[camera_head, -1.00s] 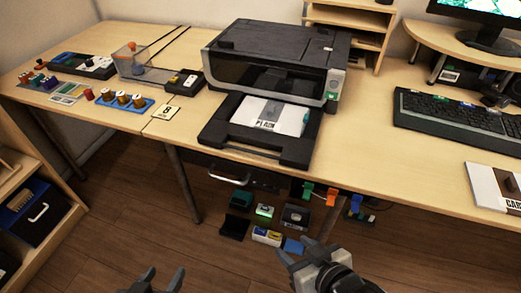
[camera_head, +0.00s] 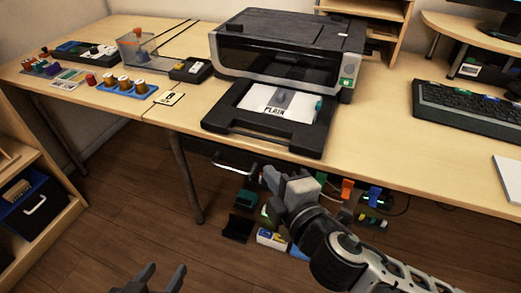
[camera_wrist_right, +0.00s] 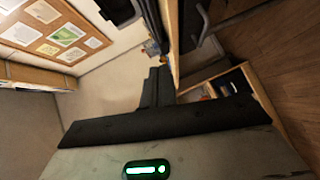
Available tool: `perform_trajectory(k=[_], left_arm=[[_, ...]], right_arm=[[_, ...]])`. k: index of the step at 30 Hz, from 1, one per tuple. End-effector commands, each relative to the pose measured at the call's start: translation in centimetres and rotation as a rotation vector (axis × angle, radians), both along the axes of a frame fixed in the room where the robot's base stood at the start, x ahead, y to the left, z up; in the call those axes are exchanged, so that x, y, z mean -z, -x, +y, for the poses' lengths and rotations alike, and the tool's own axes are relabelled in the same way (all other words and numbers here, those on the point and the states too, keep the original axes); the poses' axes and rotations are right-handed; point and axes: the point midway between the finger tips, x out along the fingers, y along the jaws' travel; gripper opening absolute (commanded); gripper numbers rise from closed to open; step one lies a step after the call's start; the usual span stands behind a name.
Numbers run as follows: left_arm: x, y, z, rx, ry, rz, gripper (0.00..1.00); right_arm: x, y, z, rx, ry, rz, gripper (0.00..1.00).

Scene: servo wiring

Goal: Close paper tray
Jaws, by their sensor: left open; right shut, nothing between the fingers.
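The black paper tray (camera_head: 292,142) sticks out from the front of the printer (camera_head: 290,28) on the desk. White paper (camera_head: 262,101) marked "PLAIN" lies in it. My left gripper (camera_head: 163,277) is open and empty at the bottom edge, over the floor, well away from the tray.
A keyboard (camera_head: 470,108) lies to the right. A drawer handle (camera_head: 236,170) and small boxes are under the desk.

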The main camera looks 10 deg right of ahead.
Motion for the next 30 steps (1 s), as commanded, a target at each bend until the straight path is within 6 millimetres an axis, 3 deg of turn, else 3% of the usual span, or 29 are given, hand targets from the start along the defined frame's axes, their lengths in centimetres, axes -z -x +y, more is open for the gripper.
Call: perform_trajectory(k=[13,15,21,30], left_arm=[[0.3,-0.1,0.0,-0.001,0.0,-0.004,0.49],[0.4,-0.1,0.0,-0.001,-0.001,-0.006,0.49],[0.4,-0.1,0.0,-0.001,0.0,-0.01,0.49],[0.4,0.0,0.0,0.0,0.0,-0.009,0.49]], right_arm=[[1.6,-8.7,2.3,0.001,-0.005,0.001,0.0],[2.0,-9.7,1.5,0.001,-0.001,0.002,0.0],[2.6,-11.4,0.5,0.001,-0.005,0.004,0.0],[2.6,-11.8,0.2,-0.001,-0.007,0.005,0.0]])
